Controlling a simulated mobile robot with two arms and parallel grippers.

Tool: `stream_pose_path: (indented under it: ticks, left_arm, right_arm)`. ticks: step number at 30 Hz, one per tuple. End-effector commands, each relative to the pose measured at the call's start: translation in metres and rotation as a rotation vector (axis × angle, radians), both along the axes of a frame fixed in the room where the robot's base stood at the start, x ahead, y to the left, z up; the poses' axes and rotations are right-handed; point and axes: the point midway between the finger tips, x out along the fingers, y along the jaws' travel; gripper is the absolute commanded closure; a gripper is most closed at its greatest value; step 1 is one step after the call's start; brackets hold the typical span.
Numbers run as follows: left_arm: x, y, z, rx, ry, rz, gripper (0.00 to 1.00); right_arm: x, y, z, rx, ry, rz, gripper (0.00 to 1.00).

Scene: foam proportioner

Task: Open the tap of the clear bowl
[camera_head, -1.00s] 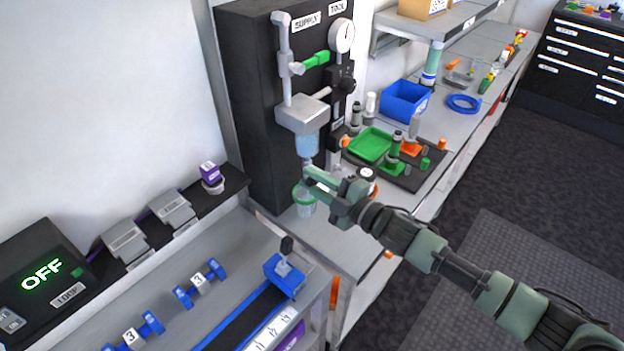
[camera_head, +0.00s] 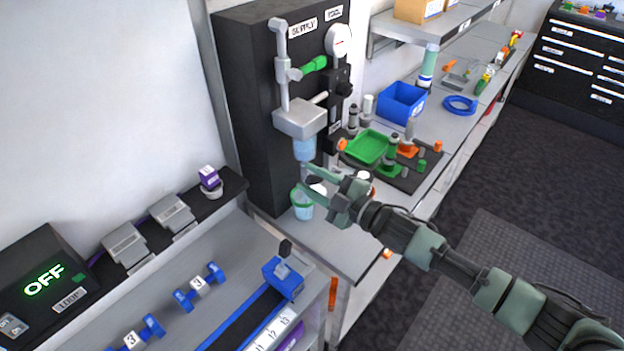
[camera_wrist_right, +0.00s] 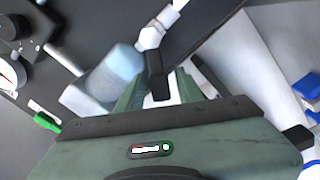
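The clear bowl (camera_head: 304,148), tinted pale blue, hangs under a grey block on the black supply panel. It also shows tilted in the right wrist view (camera_wrist_right: 118,66). A white fitting (camera_wrist_right: 151,37) extends from its end, with a black lever (camera_wrist_right: 157,76) beside it. My right gripper (camera_head: 316,186) is open just below and right of the bowl. In the wrist view its green fingers (camera_wrist_right: 158,92) stand apart on either side of the black lever; I cannot tell whether they touch it. My left gripper is not in view.
A green-rimmed clear cup (camera_head: 302,204) stands on the bench below the bowl, close to the fingers. A gauge (camera_head: 339,42) and a green handle (camera_head: 314,64) are above. A green tray (camera_head: 367,147) and blue bin (camera_head: 403,102) are to the right.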

Motion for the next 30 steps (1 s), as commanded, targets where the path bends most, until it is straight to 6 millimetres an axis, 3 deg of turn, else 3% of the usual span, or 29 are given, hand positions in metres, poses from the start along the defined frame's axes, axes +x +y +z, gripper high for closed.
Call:
stream_pose_path:
  ticks: [11, 23, 30]
  left_arm:
    - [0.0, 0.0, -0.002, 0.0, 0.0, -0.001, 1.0]
    - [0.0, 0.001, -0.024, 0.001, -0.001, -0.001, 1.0]
    - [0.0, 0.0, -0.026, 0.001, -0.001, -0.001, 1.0]
  right_arm:
    - [-0.002, -0.003, -0.002, -0.001, 0.0, -0.001, 0.58]
    - [-0.045, -0.047, -0.004, -0.002, 0.001, -0.001, 0.58]
    - [-0.055, -0.055, -0.001, 0.0, 0.0, 0.0, 0.58]
